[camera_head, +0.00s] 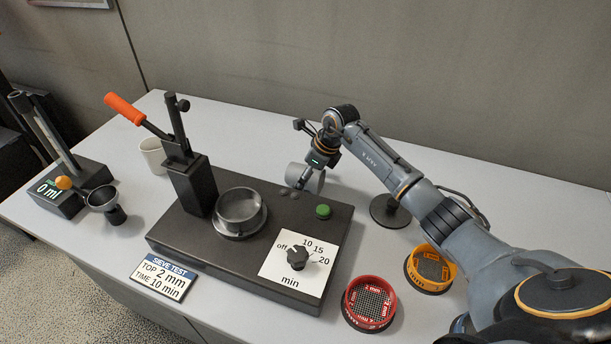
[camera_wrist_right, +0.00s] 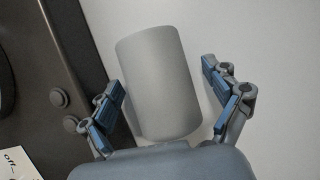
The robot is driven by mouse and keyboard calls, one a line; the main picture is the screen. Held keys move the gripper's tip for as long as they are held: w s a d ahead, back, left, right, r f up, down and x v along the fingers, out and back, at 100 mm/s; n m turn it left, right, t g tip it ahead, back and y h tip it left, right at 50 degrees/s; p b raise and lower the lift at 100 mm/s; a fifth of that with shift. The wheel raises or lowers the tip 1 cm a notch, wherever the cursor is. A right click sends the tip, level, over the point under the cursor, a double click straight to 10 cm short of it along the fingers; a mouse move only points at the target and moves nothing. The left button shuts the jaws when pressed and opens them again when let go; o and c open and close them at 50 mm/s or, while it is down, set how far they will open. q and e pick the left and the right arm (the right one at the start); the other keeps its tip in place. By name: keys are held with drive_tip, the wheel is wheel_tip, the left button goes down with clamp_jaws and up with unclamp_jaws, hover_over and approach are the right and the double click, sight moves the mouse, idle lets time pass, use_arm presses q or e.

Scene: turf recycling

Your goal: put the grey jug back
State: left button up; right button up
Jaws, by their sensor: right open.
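In the right wrist view the jug (camera_wrist_right: 160,82) is a plain grey cylinder between the two blue-padded fingers of my right gripper (camera_wrist_right: 168,100). The fingers are open. A gap shows on the jug's right side; the left finger is very close to it, and I cannot tell whether they touch. My left gripper is not in view.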

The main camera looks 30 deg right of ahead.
drive_tip(key=c, duration=1.4)
drive_tip(key=shift+c, duration=0.5)
drive_tip(key=shift+r, duration=0.1)
drive_tip(key=shift+r, duration=0.1)
